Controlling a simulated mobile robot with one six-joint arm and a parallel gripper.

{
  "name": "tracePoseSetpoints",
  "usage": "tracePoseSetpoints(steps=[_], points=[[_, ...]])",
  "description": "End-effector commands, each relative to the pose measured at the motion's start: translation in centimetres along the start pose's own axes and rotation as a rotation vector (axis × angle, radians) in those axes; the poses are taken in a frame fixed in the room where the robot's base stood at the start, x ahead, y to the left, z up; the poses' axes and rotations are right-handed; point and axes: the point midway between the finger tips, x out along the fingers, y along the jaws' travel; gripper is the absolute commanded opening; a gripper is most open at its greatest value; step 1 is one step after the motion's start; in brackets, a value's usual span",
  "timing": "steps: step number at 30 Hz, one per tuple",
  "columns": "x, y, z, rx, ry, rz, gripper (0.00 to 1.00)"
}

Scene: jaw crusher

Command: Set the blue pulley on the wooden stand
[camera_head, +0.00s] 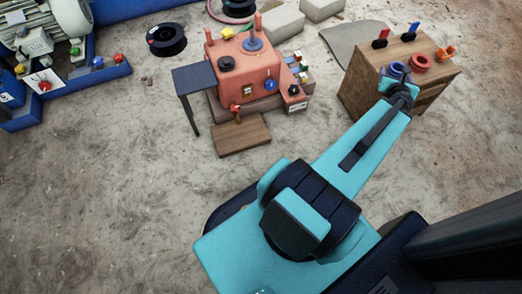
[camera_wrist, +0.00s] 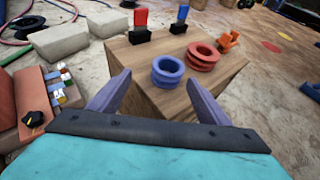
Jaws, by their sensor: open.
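The blue pulley (camera_wrist: 168,71) rests flat on top of the wooden stand (camera_wrist: 160,109), close to its near edge in the wrist view. It also shows on the stand in the head view (camera_head: 396,69), just beyond my gripper. My gripper (camera_wrist: 158,81) is open and empty. Its two fingers point toward the pulley, one to the left and one to the right of it, with visible gaps. Whether the fingertips are above or level with the pulley is hard to tell. In the head view the gripper is largely hidden behind the wrist.
A red pulley (camera_wrist: 203,53) stands right beside the blue one. Red (camera_wrist: 140,26), blue (camera_wrist: 180,20) and orange (camera_wrist: 228,40) pieces stand farther along the stand's top. An orange machine (camera_head: 240,75) with a blue disc on top stands to the left. Bare floor lies between.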

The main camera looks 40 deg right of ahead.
Motion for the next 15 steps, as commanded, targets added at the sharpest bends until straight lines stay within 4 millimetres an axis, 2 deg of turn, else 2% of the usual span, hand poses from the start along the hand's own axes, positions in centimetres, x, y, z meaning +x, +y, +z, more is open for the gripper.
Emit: tracePoseSetpoints(steps=[5,10,15], points=[[1.0,5.9,-1.8,-0.153,0.041,0.106,0.71],[1.5,13.8,-4.9,-0.378,0.086,0.258,0.71],[0.9,21.5,-8.6,-0.614,0.114,0.424,0.71]])
